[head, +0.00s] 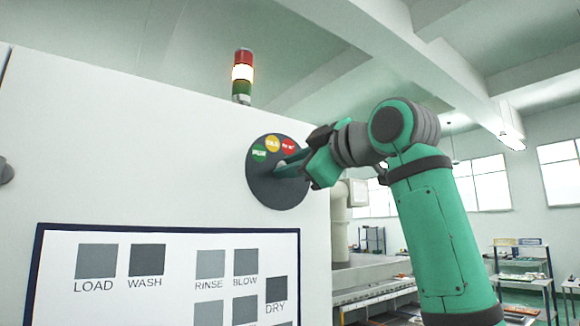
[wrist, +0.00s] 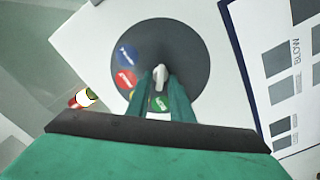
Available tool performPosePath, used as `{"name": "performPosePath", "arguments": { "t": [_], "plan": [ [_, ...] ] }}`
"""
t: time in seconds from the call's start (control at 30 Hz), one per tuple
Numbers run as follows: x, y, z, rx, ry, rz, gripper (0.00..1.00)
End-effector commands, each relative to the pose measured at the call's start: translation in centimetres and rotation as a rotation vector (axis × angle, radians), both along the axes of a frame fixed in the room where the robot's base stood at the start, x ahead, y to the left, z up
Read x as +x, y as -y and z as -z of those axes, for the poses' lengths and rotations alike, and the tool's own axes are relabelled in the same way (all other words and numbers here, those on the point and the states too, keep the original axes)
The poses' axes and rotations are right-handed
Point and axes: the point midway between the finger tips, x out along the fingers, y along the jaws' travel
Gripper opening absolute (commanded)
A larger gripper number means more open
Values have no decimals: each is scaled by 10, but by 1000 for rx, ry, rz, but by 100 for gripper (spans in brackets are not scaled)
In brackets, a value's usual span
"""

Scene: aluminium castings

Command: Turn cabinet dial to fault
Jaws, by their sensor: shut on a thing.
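The cabinet dial (head: 262,187) is a dark grey disc on the white cabinet's front, near its right edge. It also shows in the wrist view (wrist: 185,50). Green (head: 259,152), yellow (head: 272,144) and red (head: 288,145) labels sit along its upper rim in the head view; their words are too small to read surely. The wrist view also shows a blue label (wrist: 127,53), hidden in the head view. My gripper (wrist: 160,78) is shut on the pale dial knob (wrist: 160,73), one finger on each side. The fingers partly cover the yellow and green labels there.
A signal tower (head: 242,76) stands on the cabinet top, its middle lamp brightly lit. Below the dial is a framed panel (head: 168,228) with grey squares marked LOAD, WASH, RINSE, BLOW and DRY. Shelves (head: 525,282) stand far right.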

Motion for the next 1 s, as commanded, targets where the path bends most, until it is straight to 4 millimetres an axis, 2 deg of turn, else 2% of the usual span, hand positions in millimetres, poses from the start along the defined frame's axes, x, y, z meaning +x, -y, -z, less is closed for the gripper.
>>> {"name": "performPosePath", "arguments": {
  "t": [1.0],
  "plan": [
    [5, 2, 3, 756, -560, 1, 0]
  ]
}}
